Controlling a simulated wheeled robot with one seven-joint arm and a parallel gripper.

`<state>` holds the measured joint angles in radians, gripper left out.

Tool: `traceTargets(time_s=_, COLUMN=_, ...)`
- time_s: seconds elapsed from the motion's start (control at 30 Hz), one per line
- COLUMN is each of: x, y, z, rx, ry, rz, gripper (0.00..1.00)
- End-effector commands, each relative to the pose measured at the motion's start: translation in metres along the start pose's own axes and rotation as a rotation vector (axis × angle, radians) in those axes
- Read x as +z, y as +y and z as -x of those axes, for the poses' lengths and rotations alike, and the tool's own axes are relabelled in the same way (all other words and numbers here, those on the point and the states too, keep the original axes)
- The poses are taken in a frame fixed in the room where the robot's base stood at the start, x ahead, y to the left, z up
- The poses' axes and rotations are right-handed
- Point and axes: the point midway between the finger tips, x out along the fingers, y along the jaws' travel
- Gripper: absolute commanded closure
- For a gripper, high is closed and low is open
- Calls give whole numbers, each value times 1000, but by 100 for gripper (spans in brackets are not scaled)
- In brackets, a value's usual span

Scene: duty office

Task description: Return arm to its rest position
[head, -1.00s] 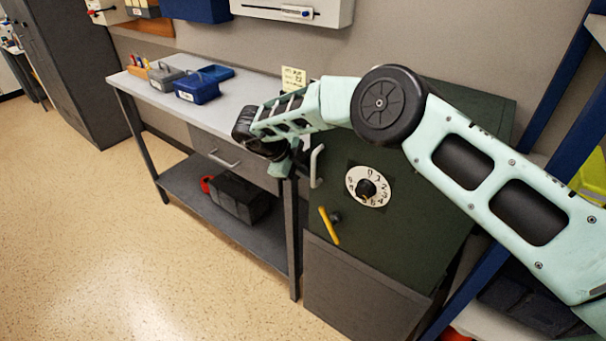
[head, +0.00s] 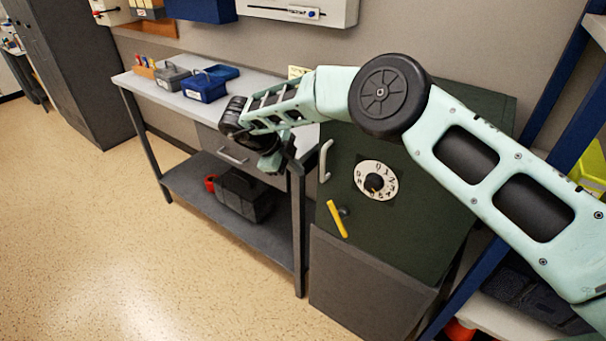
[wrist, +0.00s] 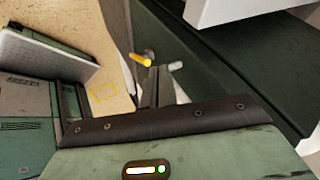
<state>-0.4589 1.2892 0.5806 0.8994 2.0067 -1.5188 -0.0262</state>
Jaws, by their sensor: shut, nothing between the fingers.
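My arm reaches in from the right in the head view, across the front of the dark green safe (head: 440,235). My gripper (head: 268,163) hangs at its far end, left of the safe and in front of the desk drawer. In the wrist view the two fingers (wrist: 154,86) are together with nothing between them. The safe has a white number dial (head: 377,180), a pale upright pull handle (head: 325,161) and a yellow lever (head: 337,218). The yellow lever also shows beyond the fingertips in the wrist view (wrist: 141,59). The fingertips are hard to make out in the head view.
The grey workbench (head: 140,82) stands close behind and left of my gripper, with blue bins (head: 204,88) on top. A black toolbox (head: 243,194) sits on its lower shelf. A blue-framed rack (head: 470,290) stands at right. The floor (head: 90,230) at left is clear.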

Motion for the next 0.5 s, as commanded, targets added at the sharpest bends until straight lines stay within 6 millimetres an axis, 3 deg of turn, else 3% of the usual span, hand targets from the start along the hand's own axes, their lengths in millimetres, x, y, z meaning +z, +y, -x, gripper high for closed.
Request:
traceTargets(time_s=0.3, x=4, y=-1, z=48, rx=1, ry=-2, rz=0, gripper=100)
traceTargets(time_s=0.5, x=3, y=-7, z=66, rx=-27, ry=-21, rz=5, gripper=100)
